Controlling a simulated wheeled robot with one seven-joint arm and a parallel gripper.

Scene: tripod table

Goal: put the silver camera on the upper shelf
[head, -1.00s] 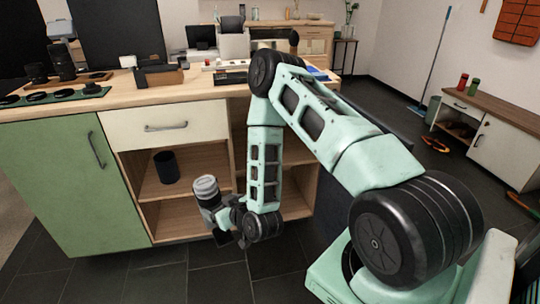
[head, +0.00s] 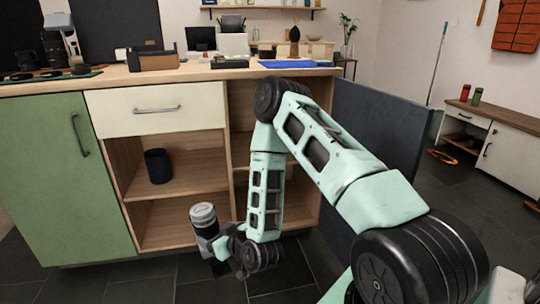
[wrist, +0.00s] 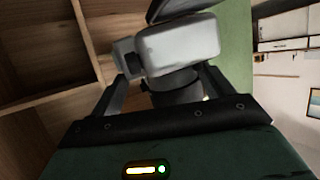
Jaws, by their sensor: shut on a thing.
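The silver camera (head: 203,218) is in my gripper (head: 222,246), low in front of the cabinet's open left bay. In the wrist view the silver body (wrist: 180,46) and its dark round part (wrist: 174,88) sit between the two fingers of my gripper (wrist: 163,92), which are shut on it. The camera looks tilted and stands clear of the shelves. The upper shelf (head: 195,183) is a wooden board in the left bay, above the camera in the picture. My arm hides part of the right bay.
A black cup (head: 157,166) stands toward the left of the upper shelf, with bare board to its right. A divider (head: 231,155) parts the bays. A closed drawer (head: 155,109) is above, a green door (head: 60,180) at left. The lower shelf (head: 165,233) looks empty.

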